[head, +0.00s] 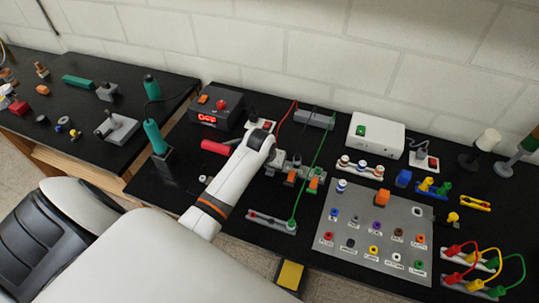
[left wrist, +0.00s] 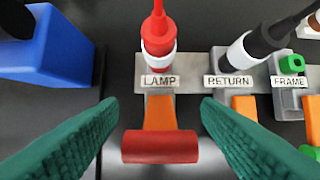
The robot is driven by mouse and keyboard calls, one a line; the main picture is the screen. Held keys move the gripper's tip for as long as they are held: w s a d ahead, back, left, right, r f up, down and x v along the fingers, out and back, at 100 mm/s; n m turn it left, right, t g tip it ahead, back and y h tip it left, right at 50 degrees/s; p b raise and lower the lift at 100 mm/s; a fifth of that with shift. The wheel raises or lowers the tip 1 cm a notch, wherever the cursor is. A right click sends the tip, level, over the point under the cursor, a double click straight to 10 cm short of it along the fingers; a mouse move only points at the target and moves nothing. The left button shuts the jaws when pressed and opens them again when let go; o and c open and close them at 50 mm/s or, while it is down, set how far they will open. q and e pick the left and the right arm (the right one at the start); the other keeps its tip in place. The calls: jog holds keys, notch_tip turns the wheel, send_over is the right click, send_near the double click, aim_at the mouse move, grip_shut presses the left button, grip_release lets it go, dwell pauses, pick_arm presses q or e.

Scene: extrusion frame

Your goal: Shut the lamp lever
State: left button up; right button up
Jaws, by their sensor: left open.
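In the left wrist view, the lamp lever (left wrist: 160,113) is an orange arm ending in a wide red bar (left wrist: 160,147). It sticks out toward the camera from the grey block under the LAMP label (left wrist: 158,82). A red plug with a white collar (left wrist: 158,45) sits in that block. My left gripper (left wrist: 160,103) is open, its green fingers on either side of the lever, with gaps on both sides. In the head view, my left arm hides the lamp lever and the gripper's fingers. My right gripper is not in view.
To the right are the RETURN block (left wrist: 228,82) with a black plug and the FRAME block (left wrist: 290,82) with a green one. A blue block (left wrist: 55,50) stands at left. A grey socket panel (head: 340,255) lies right of my arm; a red-handled item (head: 215,147) lies left.

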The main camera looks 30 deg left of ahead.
aim_at(270, 169)
pick_arm(q)
jog(key=c, duration=0.9)
jog(key=shift+o, duration=0.2)
jog(key=shift+s+f+t, duration=0.1)
jog(key=shift+t, duration=0.2)
jog(key=shift+s+d+f+t+y+b, duration=0.1)
jog(key=shift+s+f+t+y+b, duration=0.25)
jog(key=shift+t, duration=0.55)
jog(key=shift+s+f+t+b, duration=0.2)
jog(key=shift+f+t+b, duration=0.1)
jog(key=shift+t+b, duration=0.45)
jog(key=t+b, duration=0.2)
jog(key=b, duration=0.1)
jog(key=f+t+y+b, duration=0.1)
jog(key=t+b, duration=0.1)
jog(key=b, duration=0.2)
jog(key=f+t+y+b, duration=0.1)
jog(key=t+b, duration=0.2)
jog(key=shift+s+d+f, duration=0.15)
jog(key=shift+s, duration=0.2)
jog(key=shift+t+b, duration=0.55)
jog(key=shift+b, duration=0.5)
